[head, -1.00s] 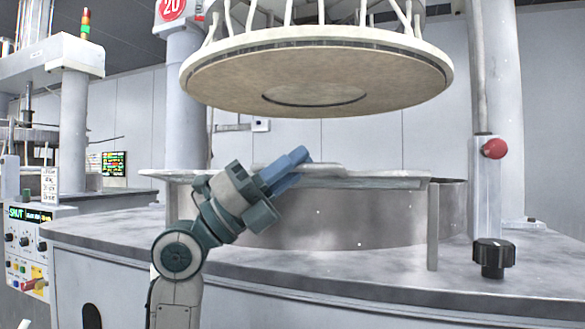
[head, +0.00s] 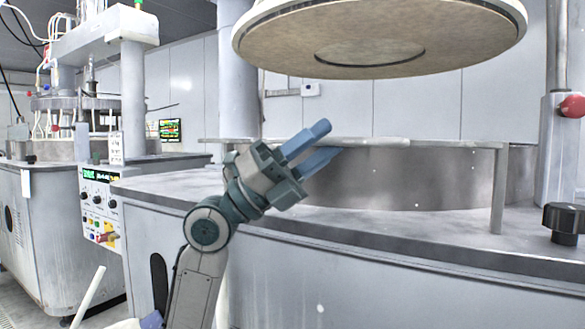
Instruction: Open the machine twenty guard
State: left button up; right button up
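The guard of the machine in front of me shows as a thin grey horizontal bar (head: 455,144) with an upright post (head: 498,195) at its right end. It runs across the front of the round metal basin (head: 420,180). A rounded pale length (head: 375,142), perhaps its handle, lies along the bar. My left gripper (head: 332,139) is open, its two blue fingers apart at the left end of this pale length. The bar passes behind or between the fingertips; I cannot tell whether they touch it. My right gripper is out of view.
A large round upper plate (head: 380,45) hangs above the basin. A black knob (head: 563,222) and a red button (head: 572,106) are at the right. Another machine with a control panel (head: 101,205) stands at the left. The grey deck's front right is clear.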

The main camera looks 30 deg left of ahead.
pick_arm(q)
jog(key=shift+b+v, duration=0.8)
jog(key=shift+v, duration=1.75)
